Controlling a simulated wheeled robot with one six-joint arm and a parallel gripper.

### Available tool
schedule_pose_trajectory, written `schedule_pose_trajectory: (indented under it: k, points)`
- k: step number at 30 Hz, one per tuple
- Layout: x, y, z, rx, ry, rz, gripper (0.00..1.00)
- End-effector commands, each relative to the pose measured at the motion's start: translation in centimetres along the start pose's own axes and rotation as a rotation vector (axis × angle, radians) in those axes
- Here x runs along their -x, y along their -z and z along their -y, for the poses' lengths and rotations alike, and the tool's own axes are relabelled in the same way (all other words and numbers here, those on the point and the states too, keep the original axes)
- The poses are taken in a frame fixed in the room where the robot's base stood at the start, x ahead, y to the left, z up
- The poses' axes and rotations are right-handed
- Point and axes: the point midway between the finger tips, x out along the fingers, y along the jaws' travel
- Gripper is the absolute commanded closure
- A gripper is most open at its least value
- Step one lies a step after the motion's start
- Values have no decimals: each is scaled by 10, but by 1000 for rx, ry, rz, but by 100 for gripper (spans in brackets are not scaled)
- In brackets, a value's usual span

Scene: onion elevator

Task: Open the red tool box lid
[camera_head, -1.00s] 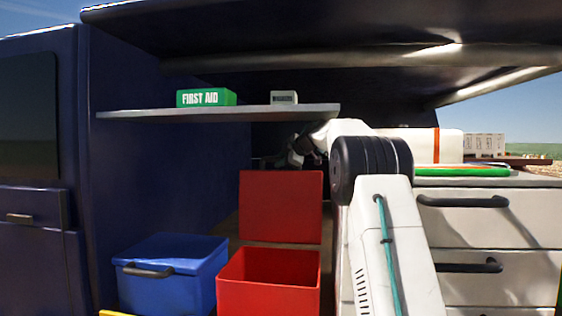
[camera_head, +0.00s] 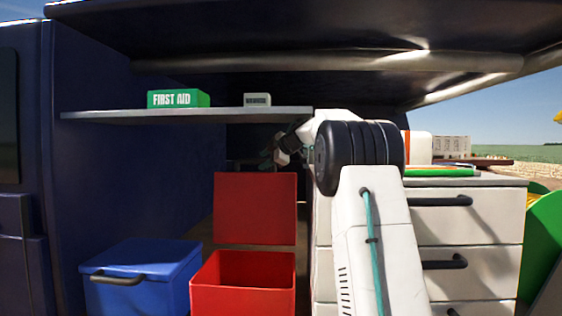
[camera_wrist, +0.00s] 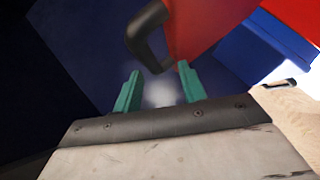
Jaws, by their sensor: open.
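The red tool box (camera_head: 243,285) stands at the lower middle of the head view. Its lid (camera_head: 255,208) stands upright at the back, and the inside shows. In the wrist view the red lid (camera_wrist: 200,22) is at the top, with a black handle (camera_wrist: 145,35) on it. My gripper (camera_wrist: 160,90) is open, its two green fingertips apart and nothing between them. The handle is just beyond the fingertips, and I cannot tell if it touches them. In the head view my gripper (camera_head: 277,153) is small and partly hidden, above and behind the lid.
A blue box (camera_head: 142,277) with its lid shut stands left of the red one. A shelf (camera_head: 185,115) above holds a green first aid box (camera_head: 178,99) and a small grey box (camera_head: 257,100). A white drawer cabinet (camera_head: 470,218) stands on the right.

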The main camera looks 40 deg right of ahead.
Motion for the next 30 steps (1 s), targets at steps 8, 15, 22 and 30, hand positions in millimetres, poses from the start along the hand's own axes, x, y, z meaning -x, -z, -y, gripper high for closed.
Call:
schedule_pose_trajectory:
  k: [8, 15, 22, 30]
  points:
    - [60, -12, 24, -1, -2, 1, 59]
    - [84, -18, 34, 0, -1, 0, 59]
    - [87, -18, 35, 1, -1, -1, 59]
    - [87, -18, 35, 1, -1, -1, 59]
